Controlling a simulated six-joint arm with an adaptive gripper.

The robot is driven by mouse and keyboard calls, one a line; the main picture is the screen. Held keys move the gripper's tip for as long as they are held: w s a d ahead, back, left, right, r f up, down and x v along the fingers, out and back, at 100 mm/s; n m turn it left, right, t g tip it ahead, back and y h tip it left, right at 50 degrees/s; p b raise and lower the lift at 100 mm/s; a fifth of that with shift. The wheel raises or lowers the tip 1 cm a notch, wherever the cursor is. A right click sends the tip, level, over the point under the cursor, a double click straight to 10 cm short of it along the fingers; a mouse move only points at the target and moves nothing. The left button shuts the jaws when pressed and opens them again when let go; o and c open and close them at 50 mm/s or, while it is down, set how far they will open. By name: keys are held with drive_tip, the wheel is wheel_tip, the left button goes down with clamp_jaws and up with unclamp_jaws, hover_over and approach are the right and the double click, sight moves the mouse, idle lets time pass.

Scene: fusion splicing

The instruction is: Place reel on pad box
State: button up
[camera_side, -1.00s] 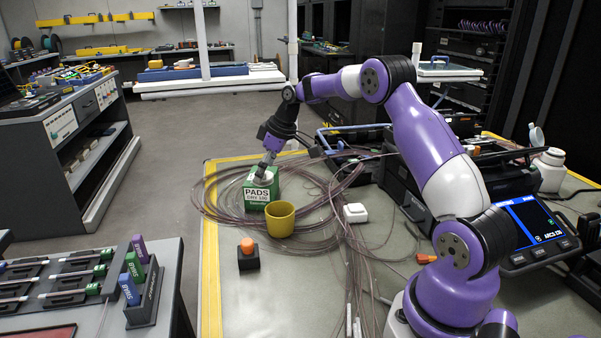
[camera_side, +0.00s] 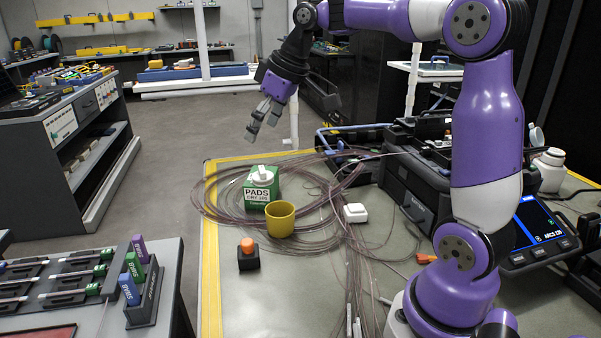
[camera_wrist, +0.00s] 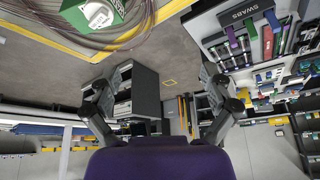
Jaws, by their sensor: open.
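The green-and-white pad box (camera_side: 257,196), marked PADS, stands on the bench at the far left of the mat area. A small white reel (camera_side: 262,175) rests on its top. In the wrist view the box (camera_wrist: 118,8) shows at the top left edge, with the white reel (camera_wrist: 98,14) on it, partly cut off by the frame. My gripper (camera_side: 262,122) is open and empty, in the air above the box and apart from it. Its spread fingers also show in the wrist view (camera_wrist: 166,72) with nothing between them.
Loops of thin clear fiber (camera_side: 215,195) lie around the box. A yellow cup (camera_side: 280,220) stands close in front of it, with an orange-topped black block (camera_side: 248,255) and a white block (camera_side: 355,213) nearby. The black case (camera_side: 420,180) stands to the right.

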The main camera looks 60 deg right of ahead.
drive_tip(key=s+a+f+m, duration=0.1)
drive_tip(key=s+a+f, duration=0.2)
drive_tip(key=s, duration=0.4)
drive_tip(key=s+a+f+m+h, duration=0.1)
drive_tip(key=s+a, duration=0.3)
drive_tip(key=s, duration=0.4)
drive_tip(key=shift+a+f+t, duration=0.4)
drive_tip(key=shift+f, duration=0.5)
